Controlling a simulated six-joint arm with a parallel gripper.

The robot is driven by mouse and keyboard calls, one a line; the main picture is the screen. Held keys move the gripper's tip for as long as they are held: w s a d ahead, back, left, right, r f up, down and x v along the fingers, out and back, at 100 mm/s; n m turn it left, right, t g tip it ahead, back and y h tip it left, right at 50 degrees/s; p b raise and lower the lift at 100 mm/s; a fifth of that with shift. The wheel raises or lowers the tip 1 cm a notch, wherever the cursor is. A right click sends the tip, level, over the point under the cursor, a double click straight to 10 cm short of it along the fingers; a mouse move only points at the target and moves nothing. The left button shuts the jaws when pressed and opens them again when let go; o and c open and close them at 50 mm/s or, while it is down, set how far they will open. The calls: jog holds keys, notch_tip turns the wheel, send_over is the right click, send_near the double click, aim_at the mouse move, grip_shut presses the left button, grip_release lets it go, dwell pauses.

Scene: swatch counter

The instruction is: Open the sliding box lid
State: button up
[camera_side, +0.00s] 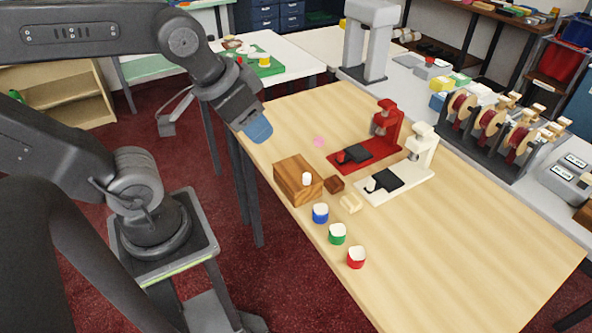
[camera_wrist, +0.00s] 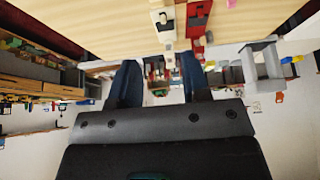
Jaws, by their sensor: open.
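The wooden box (camera_side: 290,173) with dark grain sits near the left edge of the table in the side view. A small white knob (camera_side: 306,179) stands out at its right part. The seam of its lid is too small to make out. My gripper (camera_side: 258,131) is above and to the left of the box, over the table's left edge, clear of the box. In the wrist view my gripper (camera_wrist: 159,76) shows two blue fingers spread apart with nothing held between them. I cannot make out the box in the wrist view.
A small brown block (camera_side: 335,185) and a cream block (camera_side: 351,203) lie right of the box. Red (camera_side: 386,118) and white (camera_side: 421,146) stands are behind. The table's right side is clear.

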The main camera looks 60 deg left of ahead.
jog(key=shift+o, duration=0.4)
jog(key=n+g, duration=0.5)
jog(key=g, duration=0.1)
send_over(307, 175)
notch_tip(307, 175, down, 11)
notch_tip(307, 175, down, 13)
jog(key=shift+r, duration=0.2)
jog(key=shift+c, duration=0.3)
grip_shut()
jog(key=shift+a, duration=0.1)
